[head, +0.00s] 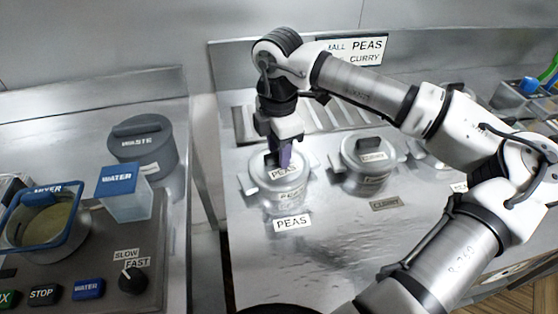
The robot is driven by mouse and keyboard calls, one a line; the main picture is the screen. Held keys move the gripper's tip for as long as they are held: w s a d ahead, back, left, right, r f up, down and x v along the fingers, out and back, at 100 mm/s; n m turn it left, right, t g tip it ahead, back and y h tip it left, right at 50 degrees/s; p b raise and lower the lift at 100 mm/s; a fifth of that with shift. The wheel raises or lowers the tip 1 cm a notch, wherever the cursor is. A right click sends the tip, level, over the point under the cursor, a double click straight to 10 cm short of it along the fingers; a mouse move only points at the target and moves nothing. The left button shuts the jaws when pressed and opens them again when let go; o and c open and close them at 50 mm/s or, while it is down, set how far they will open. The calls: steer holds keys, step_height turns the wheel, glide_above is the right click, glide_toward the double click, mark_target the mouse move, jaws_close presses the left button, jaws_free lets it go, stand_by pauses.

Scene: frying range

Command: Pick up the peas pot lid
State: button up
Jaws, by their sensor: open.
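The peas pot (283,195) is a silver pot with side handles, standing on the steel counter behind a "PEAS" label. Its lid (298,172) is on top and carries a "PEAS" tag. My gripper (278,162) points down directly over the lid, with its purple fingers at the lid's handle. The gripper is open. The fingers hide most of the handle, and I cannot tell whether they touch it.
The lidded curry pot (362,180) stands close on the right. A slotted rack (330,118) lies behind the pots. On the left counter are a waste bin (145,160), a water container (125,205) and a mixer (30,235). A gap separates the counters.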

jaws_close()
stand_by(0.4)
step_height(320, 180, up, 24)
steer(key=p, duration=0.1)
steer(key=shift+r, duration=0.25)
stand_by(0.7)
